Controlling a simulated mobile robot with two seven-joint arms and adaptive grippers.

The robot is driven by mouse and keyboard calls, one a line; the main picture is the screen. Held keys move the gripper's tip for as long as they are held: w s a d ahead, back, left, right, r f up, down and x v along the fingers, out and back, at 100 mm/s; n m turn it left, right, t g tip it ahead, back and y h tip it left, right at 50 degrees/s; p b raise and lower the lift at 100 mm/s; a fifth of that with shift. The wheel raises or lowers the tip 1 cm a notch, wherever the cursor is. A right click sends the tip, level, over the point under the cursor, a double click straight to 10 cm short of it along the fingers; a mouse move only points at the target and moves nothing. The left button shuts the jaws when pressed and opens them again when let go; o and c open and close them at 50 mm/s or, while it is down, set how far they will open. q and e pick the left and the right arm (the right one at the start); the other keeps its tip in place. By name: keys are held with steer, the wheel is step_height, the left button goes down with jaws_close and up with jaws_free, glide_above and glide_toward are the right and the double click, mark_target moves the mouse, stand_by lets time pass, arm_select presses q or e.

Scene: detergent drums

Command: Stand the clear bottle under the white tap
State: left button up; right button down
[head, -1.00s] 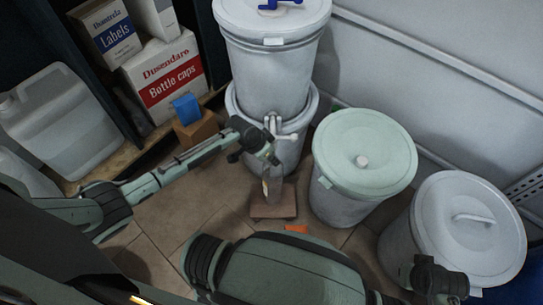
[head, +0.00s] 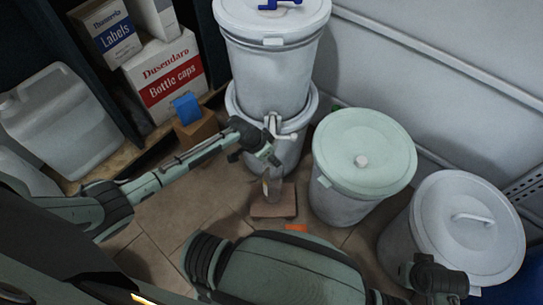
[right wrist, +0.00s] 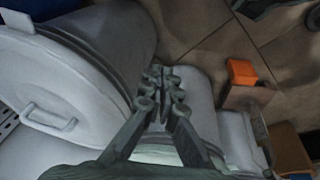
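The clear bottle (head: 274,188) shows faintly below my left gripper (head: 268,160), upright or nearly so, over a low brown block (head: 260,211). I cannot tell whether its base touches the block. The white tap (head: 271,123) sticks out from the stacked drums just above and behind my left gripper. The left fingers are small and partly hidden by the wrist, so their grip on the bottle is unclear. My right gripper (right wrist: 162,92) has its fingers together with nothing visible between them. It is beside the white drums, away from the bottle.
A green-lidded drum (head: 365,150) stands right of the block and a white-lidded drum (head: 468,225) further right. An orange piece (head: 296,227) lies in front of the block. A cardboard box (head: 199,130) with a blue item (head: 186,108) stands left. Open tiled floor (head: 165,225) lies at front left.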

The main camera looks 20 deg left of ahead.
arm_select(q)
steer(key=shift+o, duration=0.5)
steer(key=o, duration=0.5)
steer(key=shift+c, duration=0.2)
steer(key=shift+r, duration=0.1)
steer(key=v, duration=1.1)
steer(key=shift+s+a+r, duration=0.2)
steer(key=shift+r, duration=0.15)
